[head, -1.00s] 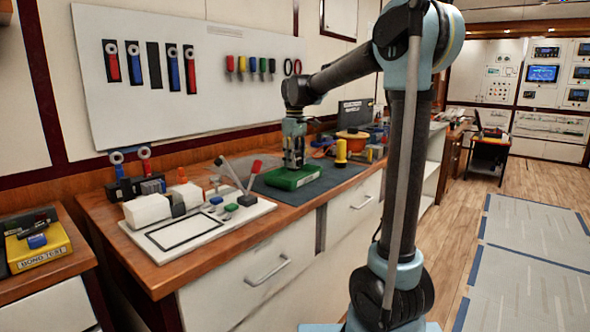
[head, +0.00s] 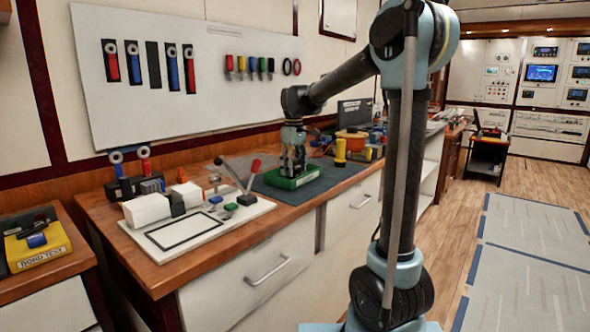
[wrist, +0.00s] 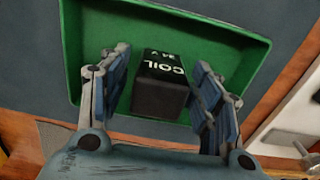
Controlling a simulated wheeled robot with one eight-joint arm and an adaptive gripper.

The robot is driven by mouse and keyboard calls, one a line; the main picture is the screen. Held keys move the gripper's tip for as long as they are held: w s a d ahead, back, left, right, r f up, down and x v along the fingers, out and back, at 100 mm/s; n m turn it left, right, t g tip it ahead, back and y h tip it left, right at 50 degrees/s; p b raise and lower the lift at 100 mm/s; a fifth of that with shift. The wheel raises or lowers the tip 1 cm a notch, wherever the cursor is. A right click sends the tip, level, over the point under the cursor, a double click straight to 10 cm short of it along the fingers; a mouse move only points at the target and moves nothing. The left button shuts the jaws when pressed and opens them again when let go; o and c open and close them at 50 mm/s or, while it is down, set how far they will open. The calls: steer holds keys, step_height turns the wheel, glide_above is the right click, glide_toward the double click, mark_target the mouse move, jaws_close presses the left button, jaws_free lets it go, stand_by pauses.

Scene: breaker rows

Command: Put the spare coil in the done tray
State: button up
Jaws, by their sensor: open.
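The spare coil (wrist: 161,88) is a small black block with white "COIL 24 V" lettering on its upper face. It lies inside a green tray (wrist: 200,27), whose rim surrounds it in the wrist view. The tray also shows in the head view (head: 283,184), on the dark mat on the bench. My gripper (wrist: 160,62) is open, pointing down over the tray. One finger is on each side of the coil, with visible gaps between. In the head view my gripper (head: 292,171) hides the coil.
A white fixture board (head: 205,228) with a lever and white blocks stands left of the tray. A yellow cylinder (head: 340,150) and an orange container (head: 352,137) stand behind to the right. A yellow box (head: 38,246) sits on the separate left bench.

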mark_target(294, 159)
step_height(294, 159, up, 12)
steer(key=shift+r, duration=0.1)
steer(key=s+d+f+m+t, duration=0.1)
steer(key=s+d+f+m, duration=0.2)
steer(key=s+d+f, duration=0.35)
steer(key=s+d+f+m, duration=0.2)
steer(key=s+d+f, duration=0.2)
steer(key=s+d, duration=0.5)
steer(key=s+d+f+m, duration=0.2)
steer(key=s+d+f, duration=0.1)
steer(key=s+f, duration=0.5)
steer(key=s+d+f+m+t, duration=0.1)
steer(key=s+d+f+m, duration=0.2)
steer(key=s+f, duration=0.6)
step_height(294, 159, down, 2)
steer(key=shift+d+f+m, duration=0.1)
steer(key=shift+d+m, duration=0.15)
steer(key=shift+m, duration=0.05)
